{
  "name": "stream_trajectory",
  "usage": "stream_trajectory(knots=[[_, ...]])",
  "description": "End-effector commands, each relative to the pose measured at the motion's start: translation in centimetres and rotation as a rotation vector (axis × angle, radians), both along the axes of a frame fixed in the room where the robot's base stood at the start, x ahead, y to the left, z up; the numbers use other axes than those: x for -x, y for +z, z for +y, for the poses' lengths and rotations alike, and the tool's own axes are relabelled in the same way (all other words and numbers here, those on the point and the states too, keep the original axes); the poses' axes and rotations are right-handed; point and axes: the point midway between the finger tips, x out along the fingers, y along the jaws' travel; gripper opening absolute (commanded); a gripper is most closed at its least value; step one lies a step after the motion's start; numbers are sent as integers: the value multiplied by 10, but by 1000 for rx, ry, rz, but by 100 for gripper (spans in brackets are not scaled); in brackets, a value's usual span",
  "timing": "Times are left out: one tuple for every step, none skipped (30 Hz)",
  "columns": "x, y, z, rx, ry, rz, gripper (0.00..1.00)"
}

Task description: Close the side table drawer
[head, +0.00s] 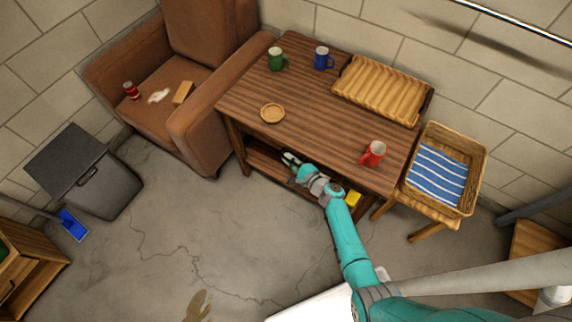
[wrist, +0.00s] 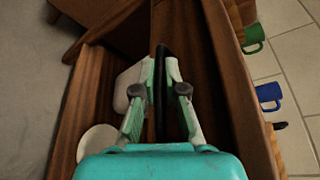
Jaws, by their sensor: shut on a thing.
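The brown wooden side table (head: 315,85) stands against the wall. Below its top is an open wooden compartment, which I take for the drawer (head: 264,164); its inside also shows in the wrist view (wrist: 120,55). A white round dish (wrist: 97,146) and a pale rounded object (wrist: 130,84) lie in it. My gripper (head: 291,159) is low at the table's front, under the top's edge. In the wrist view, my gripper (wrist: 161,72) has its fingers closed on either side of a dark curved bar (wrist: 160,56). I cannot tell whether this bar is the drawer's handle.
On the tabletop are a green mug (head: 276,59), blue mug (head: 322,57), red mug (head: 373,153), round coaster (head: 272,113) and slatted tray (head: 383,88). A yellow object (head: 353,198) shows below the top. An armchair (head: 213,130) stands left, a basket (head: 473,182) right. Floor in front is clear.

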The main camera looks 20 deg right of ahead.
Motion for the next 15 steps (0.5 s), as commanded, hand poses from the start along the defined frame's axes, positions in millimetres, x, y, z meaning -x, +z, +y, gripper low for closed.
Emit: stream_trajectory(knots=[[-2,0,-3,2,-7,1,0],[-2,0,-3,2,-7,1,0],[-2,0,-3,2,-8,1,0],[-2,0,-3,2,-8,1,0],[-2,0,-4,3,-9,2,0],[-2,0,-4,4,-10,1,0],[-2,0,-4,4,-10,1,0],[-2,1,-4,4,-11,1,17],[-2,1,-4,4,-11,1,27],[-2,1,-4,4,-10,1,35],[-2,1,-4,4,-10,1,35],[-2,1,-4,3,-9,0,35],[-2,1,-4,3,-9,0,35],[-2,1,-3,3,-8,0,35],[-2,1,-3,3,-8,0,35]])
